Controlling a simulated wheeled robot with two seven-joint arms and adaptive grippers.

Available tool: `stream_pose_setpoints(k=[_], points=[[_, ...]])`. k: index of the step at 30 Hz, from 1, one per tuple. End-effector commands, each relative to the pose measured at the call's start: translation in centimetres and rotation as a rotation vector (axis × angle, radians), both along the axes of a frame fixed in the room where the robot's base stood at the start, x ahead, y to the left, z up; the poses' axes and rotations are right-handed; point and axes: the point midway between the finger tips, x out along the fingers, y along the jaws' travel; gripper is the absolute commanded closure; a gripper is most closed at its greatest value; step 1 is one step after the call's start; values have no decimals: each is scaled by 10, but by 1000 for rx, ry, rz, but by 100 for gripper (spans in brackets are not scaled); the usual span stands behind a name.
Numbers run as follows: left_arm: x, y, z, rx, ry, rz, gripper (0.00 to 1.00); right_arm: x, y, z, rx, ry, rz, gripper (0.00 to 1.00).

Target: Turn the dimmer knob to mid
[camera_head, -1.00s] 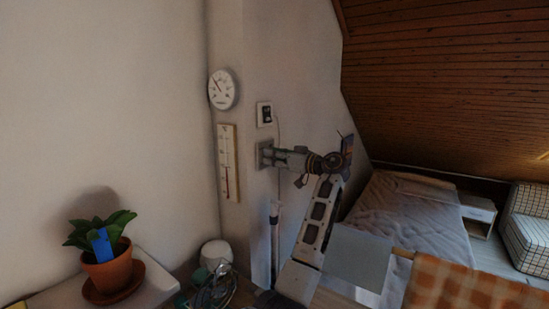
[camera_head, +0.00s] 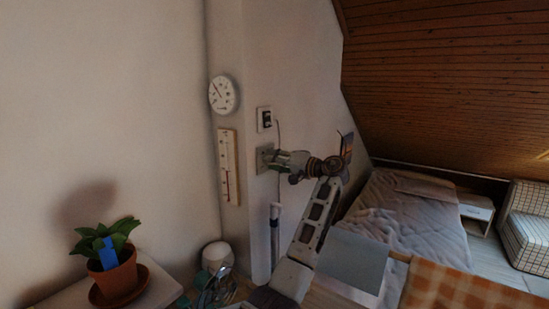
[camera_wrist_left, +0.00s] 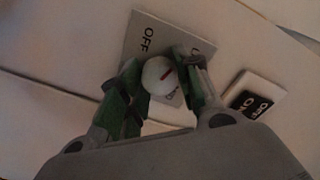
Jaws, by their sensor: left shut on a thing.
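Part of the plate's lettering is covered by the fingers. My right gripper is not in view.
A small switch (camera_head: 264,119) is just above the plate; it also shows in the wrist view (camera_wrist_left: 253,96). A round dial (camera_head: 222,94) and a thermometer (camera_head: 228,166) hang to the left. A potted plant (camera_head: 115,275) stands lower left. A bed (camera_head: 412,220) is at right.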

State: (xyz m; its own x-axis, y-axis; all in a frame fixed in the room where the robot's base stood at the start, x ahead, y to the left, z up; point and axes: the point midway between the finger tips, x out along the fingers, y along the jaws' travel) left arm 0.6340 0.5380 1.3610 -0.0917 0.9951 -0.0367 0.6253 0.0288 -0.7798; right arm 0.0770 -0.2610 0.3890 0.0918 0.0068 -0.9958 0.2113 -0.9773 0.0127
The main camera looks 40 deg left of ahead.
Motion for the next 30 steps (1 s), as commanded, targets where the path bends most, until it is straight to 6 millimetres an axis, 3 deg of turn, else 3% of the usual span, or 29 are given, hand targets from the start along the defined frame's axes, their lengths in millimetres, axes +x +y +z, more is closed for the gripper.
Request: stream_pose_setpoints(k=[15,30], points=[[1,0,3,-51,449,0,90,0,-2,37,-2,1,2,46],[1,0,0,-95,854,0,91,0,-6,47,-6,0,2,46]])
